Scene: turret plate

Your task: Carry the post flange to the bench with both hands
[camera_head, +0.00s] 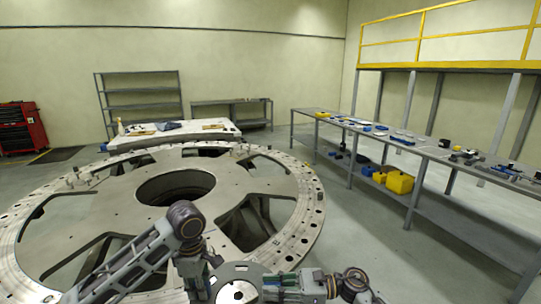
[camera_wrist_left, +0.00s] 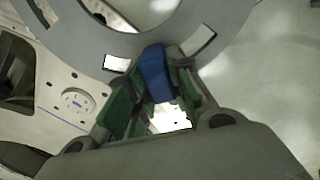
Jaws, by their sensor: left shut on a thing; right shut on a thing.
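The post flange (camera_head: 232,274) is a round grey disc with a central hole at the bottom middle of the head view, partly cut off by the frame edge. My left gripper (camera_head: 203,275) is at its left side and my right gripper (camera_head: 278,284) at its right side. Both are shut on it. In the left wrist view the flange shows as a curved grey plate (camera_wrist_left: 100,38), with a blue piece (camera_wrist_left: 157,72) between the green-sided fingers of my left gripper. The long grey bench (camera_head: 425,152) runs along the right, apart from the flange.
A large round turret plate (camera_head: 120,210) with openings fills the left and middle. A yellow railing (camera_head: 440,66) stands over the bench, and yellow bins (camera_head: 400,182) sit on its lower shelf. Tools lie on the benchtop. Floor (camera_head: 365,235) is clear between plate and bench.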

